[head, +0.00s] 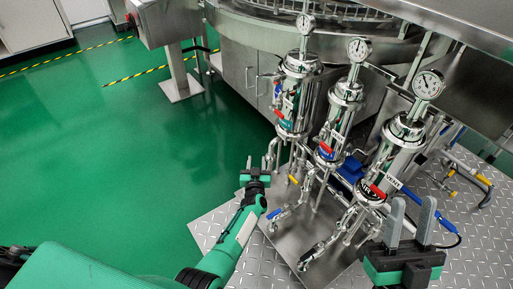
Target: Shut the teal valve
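A small teal part (285,125), which looks like the teal valve's handle, shows on the left steel filter housing (300,92), just below a red handle (279,113). It is too small to tell its exact angle. My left gripper (257,163) is open and empty, to the left of and lower in the picture than the teal part, apart from it. My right gripper (411,218) is open with its fingers pointing up, in front of the right filter housing (394,150), far from the teal part.
The middle filter housing (339,118) and right housing also carry red handles, and pressure gauges (358,48) top the housings. Blue (274,214) and yellow (293,179) handles sit on pipes below. A rotary washer (240,65) stands behind. Green floor (130,150) at left is clear.

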